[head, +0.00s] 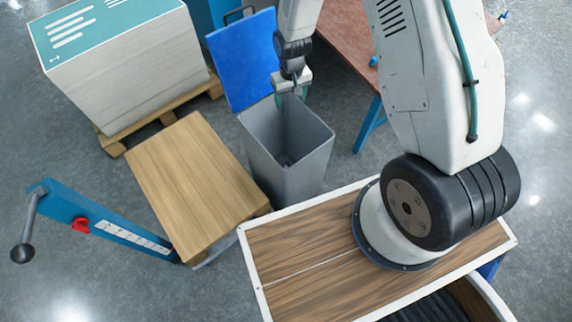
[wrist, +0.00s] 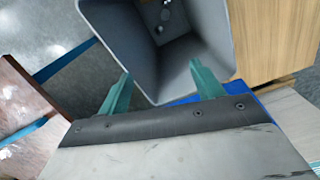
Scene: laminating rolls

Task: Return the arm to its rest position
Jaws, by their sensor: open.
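My gripper (head: 291,92) hangs over the back edge of an open grey bin (head: 290,150) in the head view. In the wrist view my gripper (wrist: 160,88) has its two green fingers spread wide with nothing between them. The bin (wrist: 200,62) lies beyond the fingertips, and a few small pale bits (wrist: 165,14) show on its floor. My arm reaches from the upper right of the head view, and its base is on a wood-topped surface with a white rim (head: 300,250).
The bin's blue lid (head: 243,60) stands open behind it. A wooden-topped block (head: 190,180) stands left of the bin. A blue lever post (head: 110,222) is at the lower left. A large stack (head: 130,70) sits on a pallet at the back left. A reddish-brown table (head: 350,40) is behind the arm.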

